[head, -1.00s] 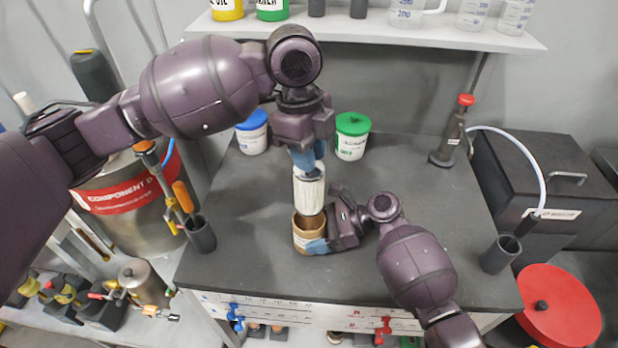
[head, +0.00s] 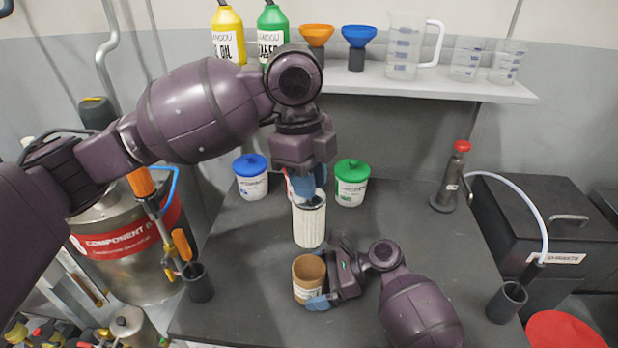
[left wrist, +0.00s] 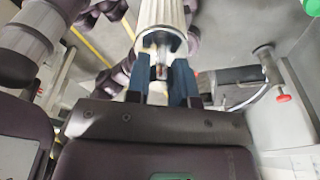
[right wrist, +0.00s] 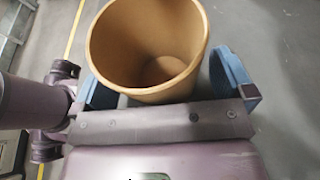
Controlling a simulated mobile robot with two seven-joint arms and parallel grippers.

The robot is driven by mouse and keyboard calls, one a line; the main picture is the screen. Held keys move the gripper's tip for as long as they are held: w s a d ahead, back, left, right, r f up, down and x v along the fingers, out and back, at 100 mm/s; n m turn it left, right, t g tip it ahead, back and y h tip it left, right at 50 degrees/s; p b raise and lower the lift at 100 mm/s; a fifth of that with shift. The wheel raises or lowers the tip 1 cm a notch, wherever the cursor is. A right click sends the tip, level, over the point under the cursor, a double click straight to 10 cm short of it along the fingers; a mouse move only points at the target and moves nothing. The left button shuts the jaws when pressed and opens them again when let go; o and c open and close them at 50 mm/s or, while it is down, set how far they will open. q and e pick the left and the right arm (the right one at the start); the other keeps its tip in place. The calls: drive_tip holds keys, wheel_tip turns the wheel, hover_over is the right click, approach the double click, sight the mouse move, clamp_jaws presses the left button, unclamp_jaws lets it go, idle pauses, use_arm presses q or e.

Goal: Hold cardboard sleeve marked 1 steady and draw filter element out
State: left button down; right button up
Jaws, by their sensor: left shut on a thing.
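The brown cardboard sleeve (head: 307,270) stands upright on the dark bench, its mouth open and the inside empty in the right wrist view (right wrist: 150,45). A white label shows low on it; its marking is too small to read. The white pleated filter element (head: 309,222) hangs upright just above and behind the sleeve's mouth, clear of it. My left gripper (head: 307,188) is shut on its top end, also seen in the left wrist view (left wrist: 160,85). My right gripper (right wrist: 168,85) is low around the sleeve, fingers on either side, with a gap at the right finger.
A blue-lidded jar (head: 251,178) and a green-lidded jar (head: 351,184) stand behind the filter. A red-topped pump bottle (head: 452,178) is at the back right. Dark cups (head: 198,283) (head: 507,301) sit at the bench's sides. A shelf (head: 430,84) of bottles and beakers hangs above.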

drive_tip(key=shift+d, duration=0.1)
drive_tip(key=v, duration=1.1)
drive_tip(key=shift+d+r, duration=0.25)
drive_tip(key=shift+d, duration=0.1)
drive_tip(key=shift+s, duration=0.1)
